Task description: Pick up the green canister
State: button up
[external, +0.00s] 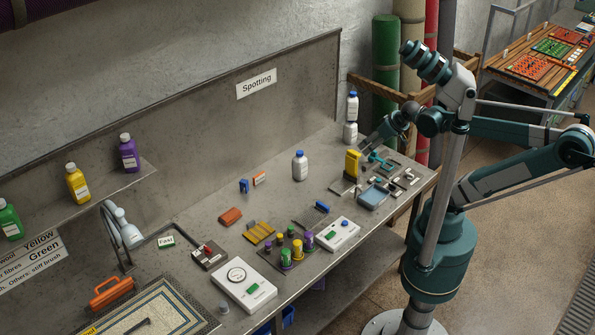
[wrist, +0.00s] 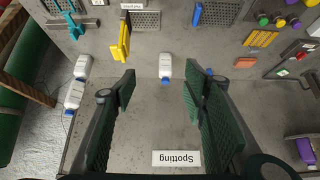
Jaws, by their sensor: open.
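Small green-topped canisters (external: 279,241) stand in a dark tray among purple and yellow ones, near the middle of the bench in the external view. In the wrist view, green tops (wrist: 263,20) show at the upper right, partly cut by the frame. A larger green bottle (external: 9,220) with a white cap stands on the wall shelf at far left. My gripper (wrist: 160,82) is open and empty, with its dark green finger pads wide apart. It hangs over the far right of the bench, well away from the tray and the shelf.
A white, blue-capped bottle (external: 300,166) stands on the bench, seen between my fingers in the wrist view (wrist: 165,67). A yellow upright block (external: 352,163) and white bottles (external: 350,132) are near my gripper. A white box (external: 244,285) stands near the tray.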

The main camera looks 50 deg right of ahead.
jog(key=shift+a, duration=0.1)
dwell(0.3)
jog(key=w+a+f+n+g+y, duration=0.15)
jog(key=w+a+n, duration=0.4)
jog(key=a, duration=0.65)
jog(key=n+g+h+b, duration=0.15)
jog(key=n+g, duration=0.45)
jog(key=n, duration=0.6)
send_over(285, 251)
jog(key=shift+t, duration=0.25)
jog(key=f, duration=2.1)
jog(key=shift+w+d+f, duration=0.2)
jog(key=shift+d+f, duration=0.2)
jog(key=shift+s+a+f+n, duration=0.25)
jog(key=shift+a+f, duration=0.1)
jog(key=shift+a, duration=0.05)
